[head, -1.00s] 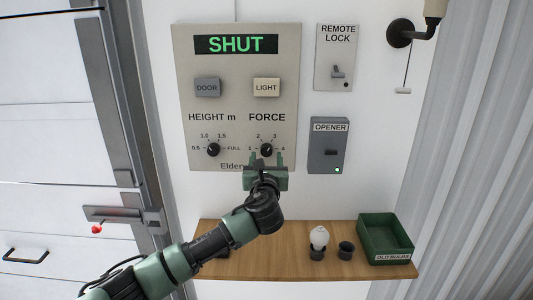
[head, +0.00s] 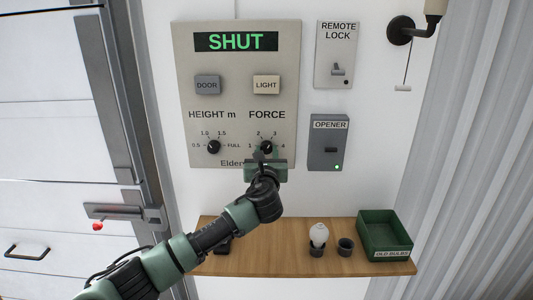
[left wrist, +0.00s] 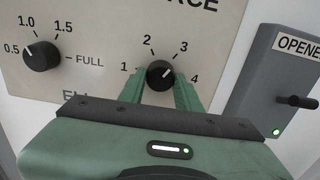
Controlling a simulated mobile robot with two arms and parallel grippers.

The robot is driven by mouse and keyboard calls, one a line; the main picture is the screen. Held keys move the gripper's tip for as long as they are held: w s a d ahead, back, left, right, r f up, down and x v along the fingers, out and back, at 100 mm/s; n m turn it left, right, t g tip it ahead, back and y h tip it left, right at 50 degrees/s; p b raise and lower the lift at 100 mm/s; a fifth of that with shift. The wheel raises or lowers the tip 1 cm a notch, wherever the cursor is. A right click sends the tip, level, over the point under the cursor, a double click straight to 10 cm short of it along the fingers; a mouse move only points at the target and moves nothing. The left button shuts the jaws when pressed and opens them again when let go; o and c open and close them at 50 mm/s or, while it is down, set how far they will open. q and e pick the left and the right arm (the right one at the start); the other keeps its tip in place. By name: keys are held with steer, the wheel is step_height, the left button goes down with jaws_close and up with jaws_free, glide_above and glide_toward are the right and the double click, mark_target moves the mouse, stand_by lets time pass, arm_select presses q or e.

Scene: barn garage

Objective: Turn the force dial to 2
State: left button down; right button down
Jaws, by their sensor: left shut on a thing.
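The force dial (head: 266,147) is a round black knob at the lower right of the beige wall panel (head: 236,60), with marks 1 to 4 around it. In the left wrist view the dial (left wrist: 160,74) has a white pointer line aimed up and right, towards the 3 side. My left gripper (head: 266,155) is at the dial from below, its green fingers (left wrist: 160,92) on either side of the knob and shut on it. My right gripper is not in view.
The height dial (head: 213,147) sits left of the force dial. The opener box (head: 328,158) and remote lock switch (head: 336,50) are on the wall at the right.

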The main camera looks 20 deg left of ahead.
arm_select(q)
steer(key=shift+f+n, duration=0.1)
steer(key=shift+n, duration=0.2)
steer(key=n+b, duration=0.1)
steer(key=n, duration=0.4)
steer(key=shift+d+n, duration=0.1)
steer(key=shift+n, duration=0.3)
steer(key=n+b, duration=0.1)
steer(key=n, duration=0.4)
steer(key=shift+b, duration=0.4)
steer(key=c, duration=1)
jaws_free()
steer(key=shift+s, duration=0.1)
steer(key=b+v, duration=0.1)
steer(key=v, duration=0.6)
steer(key=shift+s+b, duration=0.3)
steer(key=shift+b, duration=0.1)
